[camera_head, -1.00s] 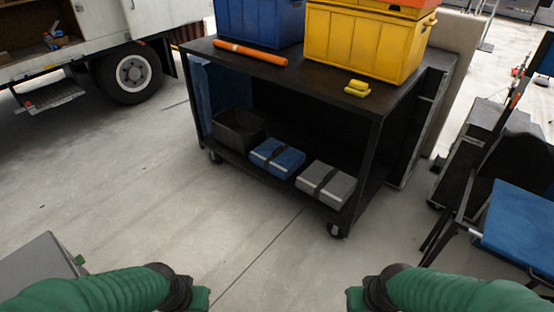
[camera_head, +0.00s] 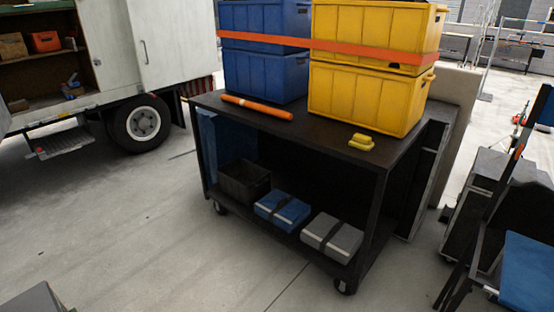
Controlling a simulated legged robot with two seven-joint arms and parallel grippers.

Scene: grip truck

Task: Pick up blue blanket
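A folded blue blanket (camera_head: 283,210) with a dark strap lies on the lower shelf of the black cart (camera_head: 331,143). A grey folded blanket (camera_head: 332,237) with a dark strap lies to its right, and a black bin (camera_head: 243,182) stands to its left. The blue blanket's front faces me and nothing covers it. Neither of my grippers shows in the head view now.
Blue crates (camera_head: 264,74) and yellow crates (camera_head: 366,95) stand on the cart top. An orange tube (camera_head: 257,108) and a yellow item (camera_head: 361,142) lie there. A blue-seated chair (camera_head: 526,272) is at right, a truck (camera_head: 150,45) at left. The floor before the cart is clear.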

